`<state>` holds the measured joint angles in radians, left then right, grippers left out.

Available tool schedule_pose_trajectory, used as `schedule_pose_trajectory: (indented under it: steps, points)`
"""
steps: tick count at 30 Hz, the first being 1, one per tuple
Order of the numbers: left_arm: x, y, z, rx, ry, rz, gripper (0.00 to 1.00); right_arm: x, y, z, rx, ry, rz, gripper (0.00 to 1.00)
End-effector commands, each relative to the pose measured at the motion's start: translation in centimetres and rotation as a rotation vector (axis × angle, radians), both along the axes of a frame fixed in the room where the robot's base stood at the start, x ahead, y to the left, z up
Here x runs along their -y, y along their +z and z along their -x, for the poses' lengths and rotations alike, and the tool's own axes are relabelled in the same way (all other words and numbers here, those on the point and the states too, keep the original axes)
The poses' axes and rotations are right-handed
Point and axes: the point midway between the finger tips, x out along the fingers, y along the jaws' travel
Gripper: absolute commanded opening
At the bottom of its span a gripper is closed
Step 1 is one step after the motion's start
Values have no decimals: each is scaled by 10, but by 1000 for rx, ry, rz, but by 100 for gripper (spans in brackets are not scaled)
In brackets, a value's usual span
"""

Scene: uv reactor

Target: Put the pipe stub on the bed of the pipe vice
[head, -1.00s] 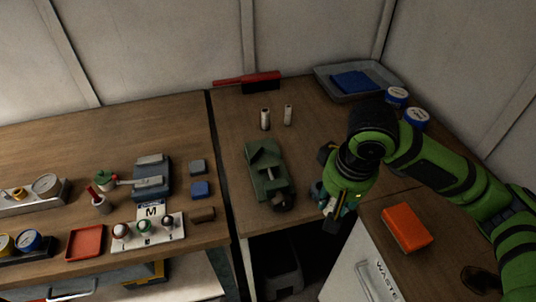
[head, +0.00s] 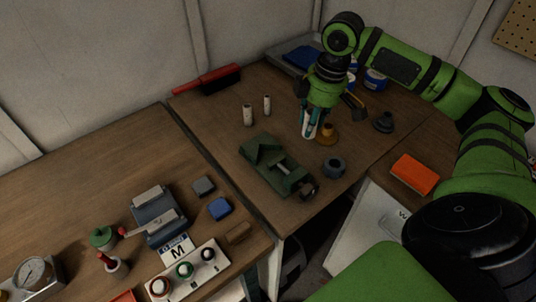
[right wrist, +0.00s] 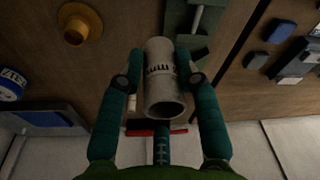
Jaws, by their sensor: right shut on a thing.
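The pipe stub is a pale grey hollow cylinder with dark markings in the right wrist view (right wrist: 161,82). My right gripper (right wrist: 160,83) is shut on it, with a teal finger on each side. In the head view the gripper (head: 311,130) points down beyond and right of the vice, with a pale strip of the stub (head: 311,126) between its fingers. The green pipe vice (head: 265,157) lies on the bench, apart from the stub; part of it also shows at the top of the right wrist view (right wrist: 190,18). My left gripper is not in view.
A brass flanged fitting (head: 328,138), a black fitting (head: 383,124) and a dark collar (head: 333,168) stand near the gripper and vice. Two pale cylinders, one being the left one (head: 247,116), stand behind the vice. An orange block (head: 414,174) lies at right.

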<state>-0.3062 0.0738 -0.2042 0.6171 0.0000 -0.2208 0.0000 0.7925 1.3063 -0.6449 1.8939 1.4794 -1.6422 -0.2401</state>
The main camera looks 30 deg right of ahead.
Motion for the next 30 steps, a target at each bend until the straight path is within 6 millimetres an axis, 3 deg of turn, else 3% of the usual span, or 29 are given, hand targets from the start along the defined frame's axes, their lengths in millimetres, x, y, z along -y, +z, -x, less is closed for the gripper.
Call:
schedule_pose_trajectory:
  steps: [3, 7, 13, 21, 30]
  points:
    - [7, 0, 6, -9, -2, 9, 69, 18, 8, -1, 1, 62, -1, 11]
    - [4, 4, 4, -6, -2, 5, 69, 19, 8, -5, 0, 95, -2, 11]
    - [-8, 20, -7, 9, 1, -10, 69, -14, -12, -27, -2, 103, -5, 11]
    - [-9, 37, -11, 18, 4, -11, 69, -59, -47, -60, -2, 98, -3, 11]
    - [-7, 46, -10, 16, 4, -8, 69, -71, -71, -68, -6, 94, 1, 11]
